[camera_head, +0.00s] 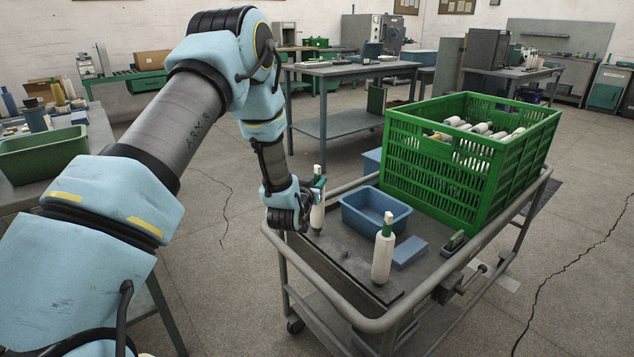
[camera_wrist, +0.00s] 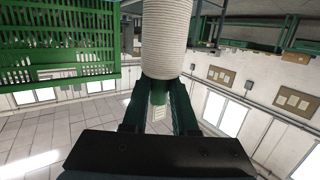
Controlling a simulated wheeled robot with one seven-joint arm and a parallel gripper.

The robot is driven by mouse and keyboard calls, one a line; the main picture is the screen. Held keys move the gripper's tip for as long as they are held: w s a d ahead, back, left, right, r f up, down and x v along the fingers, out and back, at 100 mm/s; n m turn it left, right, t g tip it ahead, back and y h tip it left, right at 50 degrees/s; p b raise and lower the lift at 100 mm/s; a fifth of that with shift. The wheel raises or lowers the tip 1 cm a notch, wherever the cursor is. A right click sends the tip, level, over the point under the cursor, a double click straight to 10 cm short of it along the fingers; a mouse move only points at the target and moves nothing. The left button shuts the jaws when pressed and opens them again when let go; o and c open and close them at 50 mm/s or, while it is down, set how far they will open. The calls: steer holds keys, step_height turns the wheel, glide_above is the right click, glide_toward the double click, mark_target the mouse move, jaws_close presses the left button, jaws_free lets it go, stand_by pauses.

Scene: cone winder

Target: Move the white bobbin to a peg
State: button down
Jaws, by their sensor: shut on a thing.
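A white bobbin (camera_head: 317,216) with a green end hangs upright at my gripper (camera_head: 318,184), over the left end of the cart. In the wrist view the white bobbin (camera_wrist: 165,40) shows close up, its green end between the two green fingers of my gripper (camera_wrist: 158,100). The fingers are shut on that end. A second white bobbin (camera_head: 382,257) with a green top stands upright near the cart's front edge, apart from my gripper. Whether the held bobbin's lower end touches anything is unclear. No bare peg can be made out clearly.
The cart (camera_head: 345,245) has a raised tube rail. On it are a blue bin (camera_head: 362,222), a small blue block (camera_head: 409,251) and a large green crate (camera_head: 430,173) with several bobbins. A green bin (camera_head: 40,160) stands on the left table. The floor around is open.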

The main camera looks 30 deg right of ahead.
steer(key=shift+f+b, duration=0.95)
stand_by(0.4)
steer(key=c, duration=0.6)
jaws_free()
steer(key=shift+s, duration=0.1)
steer(key=b+v, duration=0.1)
steer(key=v, duration=0.9)
steer(key=shift+s+a, duration=0.2)
steer(key=shift+a, duration=0.1)
